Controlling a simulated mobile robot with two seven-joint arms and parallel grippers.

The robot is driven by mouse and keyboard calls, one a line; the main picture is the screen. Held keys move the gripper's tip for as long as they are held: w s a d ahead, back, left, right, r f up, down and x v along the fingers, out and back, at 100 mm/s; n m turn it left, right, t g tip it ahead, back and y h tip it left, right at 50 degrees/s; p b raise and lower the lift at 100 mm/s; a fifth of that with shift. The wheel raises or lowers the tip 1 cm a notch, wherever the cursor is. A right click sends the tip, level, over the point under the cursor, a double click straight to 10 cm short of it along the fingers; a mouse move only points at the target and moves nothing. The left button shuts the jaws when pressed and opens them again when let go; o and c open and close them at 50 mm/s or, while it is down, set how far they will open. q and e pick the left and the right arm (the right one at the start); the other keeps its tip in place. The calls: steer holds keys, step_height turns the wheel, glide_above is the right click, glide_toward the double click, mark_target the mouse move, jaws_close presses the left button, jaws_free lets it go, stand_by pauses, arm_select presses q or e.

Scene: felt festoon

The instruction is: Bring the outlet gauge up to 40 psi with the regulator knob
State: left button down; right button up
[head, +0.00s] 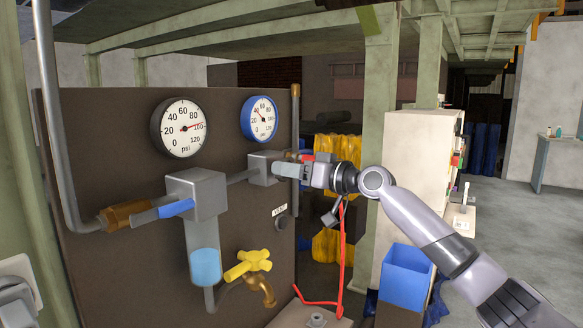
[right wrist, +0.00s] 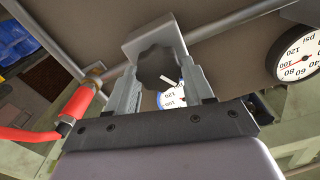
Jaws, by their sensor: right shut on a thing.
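My right gripper (head: 282,170) reaches in from the right to the grey regulator block (head: 262,168) on the brown panel. In the right wrist view its fingers (right wrist: 160,76) are shut on the dark lobed regulator knob (right wrist: 157,64), which has a white mark; the fingers hide the knob in the head view. Above the block is the blue-rimmed gauge (head: 260,119), seemingly the outlet one. Its small needle points up and left, near 40 as far as I can tell. The black-rimmed gauge (head: 178,127) reads about 100 psi. My left gripper is not in view.
Left of the regulator are a grey filter block (head: 197,194) with a blue bowl (head: 205,267), and a yellow-handled tap (head: 247,264). A small dark vent knob (head: 282,223) sits below the regulator. A red hose (head: 342,250) hangs below my right wrist. A blue bin (head: 406,271) stands at right.

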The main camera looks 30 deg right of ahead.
stand_by(0.4)
steer(key=o, duration=1)
steer(key=shift+o, duration=0.2)
steer(key=b+v, duration=0.2)
steer(key=v, duration=0.5)
steer(key=shift+b, duration=0.4)
